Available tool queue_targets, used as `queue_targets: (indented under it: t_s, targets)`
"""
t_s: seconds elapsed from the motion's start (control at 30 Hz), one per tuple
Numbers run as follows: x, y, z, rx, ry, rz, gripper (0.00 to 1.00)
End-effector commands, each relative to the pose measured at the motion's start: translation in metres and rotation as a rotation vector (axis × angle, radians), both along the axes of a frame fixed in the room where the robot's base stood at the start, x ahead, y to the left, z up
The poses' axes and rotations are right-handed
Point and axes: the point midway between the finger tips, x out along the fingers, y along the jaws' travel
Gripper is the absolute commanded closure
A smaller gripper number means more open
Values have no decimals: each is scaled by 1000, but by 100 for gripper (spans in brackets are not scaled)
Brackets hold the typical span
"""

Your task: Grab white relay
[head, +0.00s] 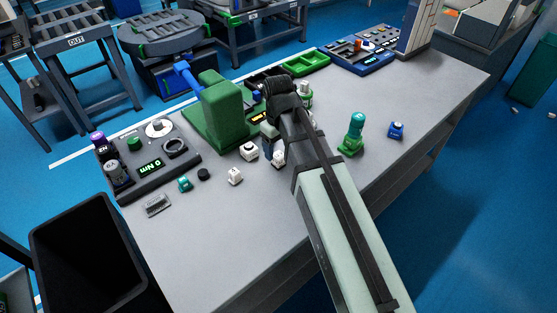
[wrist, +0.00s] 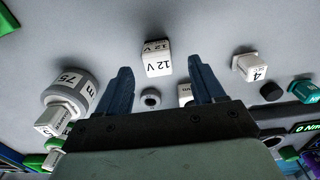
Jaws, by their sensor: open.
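A white block marked 12 V (wrist: 158,58), which looks like the white relay, sits on the table in the wrist view. It lies just beyond my gripper's fingertips (wrist: 158,70), in line with the gap between them. My gripper is open, with its two blue fingers spread apart and nothing held. In the head view a white block (head: 278,159) beside my gripper appears to be this one. There my arm covers most of my gripper (head: 269,131).
White block marked 4 (wrist: 246,67), black knob (wrist: 271,91) and teal part (wrist: 305,91) lie to the right in the wrist view. A grey cylinder (wrist: 82,88) stands left. Another white block (wrist: 185,91) is partly hidden by the gripper. A green fixture (head: 222,110) stands behind.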

Motion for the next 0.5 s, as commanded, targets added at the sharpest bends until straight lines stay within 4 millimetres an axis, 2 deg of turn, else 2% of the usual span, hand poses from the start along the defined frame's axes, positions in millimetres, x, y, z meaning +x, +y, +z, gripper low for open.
queue_targets:
  t_s: [0.3, 0.5]
  targets:
    - [4, 0, -35, -1, 3, 0, 32]
    - [4, 0, -46, -1, 1, 0, 32]
